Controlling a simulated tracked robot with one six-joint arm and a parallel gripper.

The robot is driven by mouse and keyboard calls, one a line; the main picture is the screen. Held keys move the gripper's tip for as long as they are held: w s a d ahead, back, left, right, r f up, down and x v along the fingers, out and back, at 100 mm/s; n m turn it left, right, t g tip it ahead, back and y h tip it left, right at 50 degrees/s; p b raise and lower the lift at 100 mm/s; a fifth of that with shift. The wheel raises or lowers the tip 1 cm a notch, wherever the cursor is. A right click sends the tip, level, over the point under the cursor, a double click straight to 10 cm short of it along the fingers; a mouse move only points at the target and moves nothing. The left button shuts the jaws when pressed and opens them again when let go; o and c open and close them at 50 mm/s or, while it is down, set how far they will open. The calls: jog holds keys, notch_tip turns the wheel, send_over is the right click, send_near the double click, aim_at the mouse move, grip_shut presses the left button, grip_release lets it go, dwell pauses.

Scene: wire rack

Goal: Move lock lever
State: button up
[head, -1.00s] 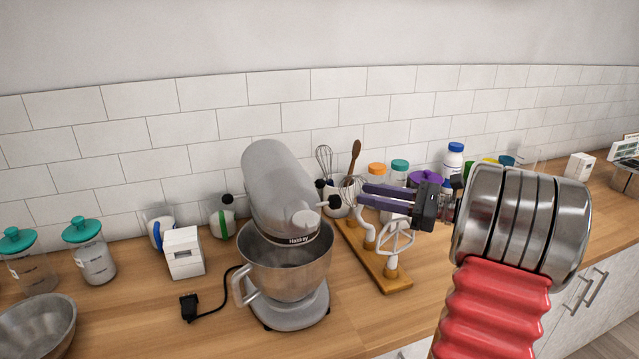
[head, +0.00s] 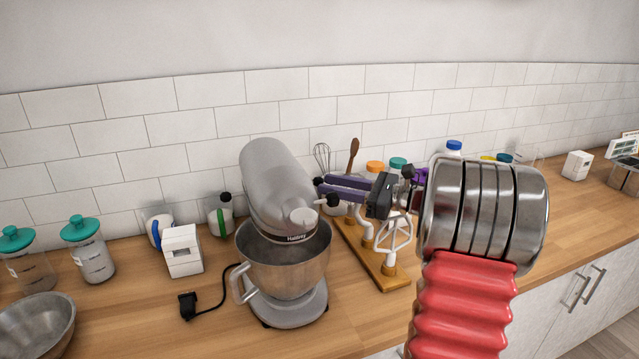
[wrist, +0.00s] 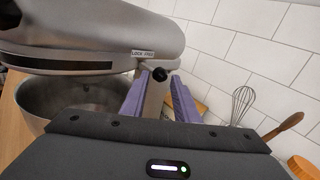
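The stand mixer (head: 268,185) is grey, with its head over a steel bowl (head: 285,262). In the wrist view, a small black knob (wrist: 159,74), apparently the lock lever, sits under a "LOCK" label (wrist: 143,53) on the mixer's side. My gripper (wrist: 157,85) is open, with its two purple fingers on either side of the knob. I cannot tell whether they touch it. In the head view, my gripper (head: 320,188) reaches in from the right to the mixer's side, and the lever is hard to make out there. Another black-tipped handle (head: 333,200) sticks out near the mixer's front.
A wooden stand (head: 390,277) with white mixer attachments stands right of the mixer, below my arm. A whisk (head: 321,155), a wooden spoon (head: 352,155) and lidded jars are behind. A black cord and plug (head: 187,305) lie left. The front counter is clear.

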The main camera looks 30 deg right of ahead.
aim_at(318, 182)
jog(key=shift+x, duration=2.05)
grip_shut()
